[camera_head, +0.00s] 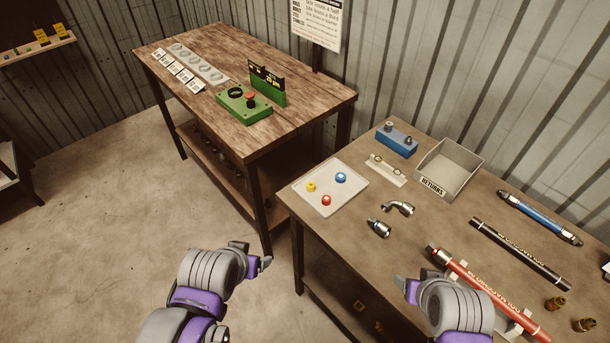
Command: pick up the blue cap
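The blue cap (341,177) sits on a white square tray (325,209) at the left end of the right-hand workbench. A yellow cap (311,187) and a red cap (326,200) sit on the same tray. My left gripper (262,265) is left of this bench, over the floor, apart from the tray. My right gripper (405,285) is at the bench's front edge, below and right of the tray. Both grippers are small and partly hidden by my wrists, so their finger opening is unclear. I see nothing held in either.
Metal fittings (379,228), a white holder (386,171), a blue block (397,139) and a returns bin (451,167) stand right of the tray. Another table (300,98) with a green control box (243,104) stands behind left.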

